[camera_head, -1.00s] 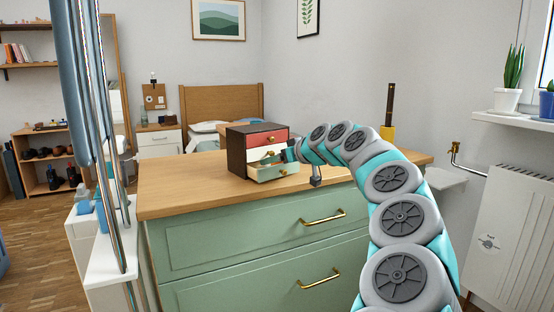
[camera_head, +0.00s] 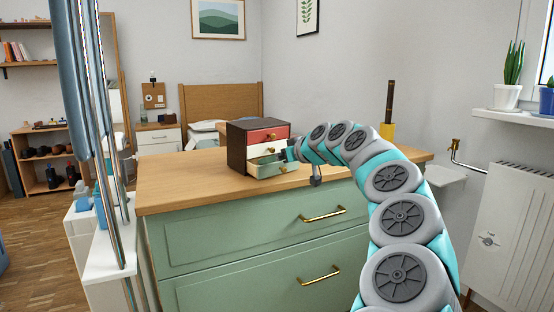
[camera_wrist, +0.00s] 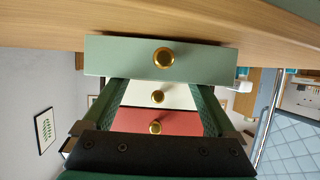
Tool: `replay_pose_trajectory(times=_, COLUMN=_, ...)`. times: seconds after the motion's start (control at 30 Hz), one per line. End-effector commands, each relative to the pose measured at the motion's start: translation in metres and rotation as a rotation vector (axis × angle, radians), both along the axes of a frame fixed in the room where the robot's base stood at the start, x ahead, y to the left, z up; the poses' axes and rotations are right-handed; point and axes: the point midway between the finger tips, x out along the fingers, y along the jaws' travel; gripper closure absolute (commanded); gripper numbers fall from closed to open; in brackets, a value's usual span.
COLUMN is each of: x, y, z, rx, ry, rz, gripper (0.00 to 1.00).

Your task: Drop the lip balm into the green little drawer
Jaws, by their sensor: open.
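The little chest (camera_head: 237,150) stands on the wooden top, with a red drawer (camera_head: 268,135), a white drawer (camera_head: 258,152) and a green little drawer (camera_head: 273,172) at the bottom. The green drawer is pulled out, with part of its inside showing. The wrist view is upside down and shows the green drawer's front (camera_wrist: 120,58) with its gold knob. My gripper (camera_wrist: 160,88) is open in front of the drawers, with nothing seen between its fingers. In the head view it is small and partly hidden by my arm. I cannot see the lip balm in any view.
The chest stands on a large green cabinet with a wooden top (camera_head: 190,195), which is mostly clear. A radiator (camera_head: 515,235) is at the right.

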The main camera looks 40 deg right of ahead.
Motion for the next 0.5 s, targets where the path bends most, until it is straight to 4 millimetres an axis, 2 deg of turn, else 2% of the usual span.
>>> replay_pose_trajectory(times=0.17, x=0.001, y=0.001, z=-0.001, rx=0.002, ry=0.006, rz=0.004, gripper=0.0)
replay_pose_trajectory(times=0.3, x=0.001, y=0.001, z=0.014, rx=0.002, ry=0.006, rz=0.004, gripper=0.0)
replay_pose_trajectory(times=0.5, x=-0.037, y=0.001, z=0.025, rx=0.002, ry=0.002, rz=0.001, gripper=0.0)
